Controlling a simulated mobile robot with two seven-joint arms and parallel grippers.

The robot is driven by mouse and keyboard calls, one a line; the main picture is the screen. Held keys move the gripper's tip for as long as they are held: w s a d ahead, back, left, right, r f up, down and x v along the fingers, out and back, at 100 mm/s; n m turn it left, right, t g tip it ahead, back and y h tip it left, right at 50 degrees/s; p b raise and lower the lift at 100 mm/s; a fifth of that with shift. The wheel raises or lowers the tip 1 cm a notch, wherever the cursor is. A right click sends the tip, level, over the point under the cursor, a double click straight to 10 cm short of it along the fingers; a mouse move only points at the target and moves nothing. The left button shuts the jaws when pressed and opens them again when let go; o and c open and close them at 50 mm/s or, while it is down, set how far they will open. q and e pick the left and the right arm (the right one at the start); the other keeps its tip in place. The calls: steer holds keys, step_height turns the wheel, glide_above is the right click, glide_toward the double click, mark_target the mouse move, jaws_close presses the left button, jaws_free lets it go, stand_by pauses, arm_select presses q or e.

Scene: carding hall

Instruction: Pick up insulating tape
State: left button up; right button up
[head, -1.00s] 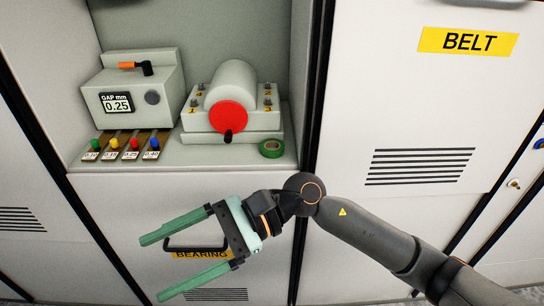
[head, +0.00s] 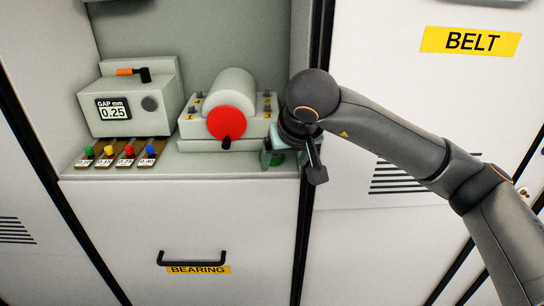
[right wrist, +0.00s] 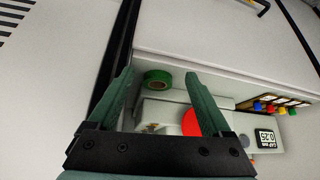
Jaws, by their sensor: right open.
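The insulating tape, a green roll (right wrist: 158,77), lies on the cabinet shelf. In the right wrist view it appears between the two green fingers of my right gripper (right wrist: 158,84), near their tips, with no finger visibly closed on it. In the head view my right gripper (head: 284,154) is at the right end of the shelf and covers the spot of the roll, so I cannot clearly make the roll out there. The right gripper is open and empty. My left gripper is not in view.
A roller block with a red disc (head: 231,121) stands just left of my gripper. A gap gauge box (head: 132,104) and several coloured-knob feelers (head: 125,151) are further left. The cabinet's black side edge (head: 310,215) is close at right. A BEARING drawer (head: 120,225) is below.

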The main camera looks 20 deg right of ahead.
glide_toward(274, 159)
steer(key=x, duration=0.3)
steer(key=shift+w+d+f, duration=0.1)
steer(key=shift+w+d, duration=0.05)
steer(key=shift+w, duration=1.05)
steer(key=x, duration=0.2)
steer(key=shift+w+f, duration=0.15)
steer(key=shift+f, duration=0.1)
steer(key=shift+x, duration=1.1)
steer(key=shift+w+f, duration=0.1)
steer(key=shift+w, duration=0.1)
steer(key=c, duration=0.6)
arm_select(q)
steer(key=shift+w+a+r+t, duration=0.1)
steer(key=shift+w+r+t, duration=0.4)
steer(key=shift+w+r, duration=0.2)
arm_select(e)
steer(key=c, duration=0.4)
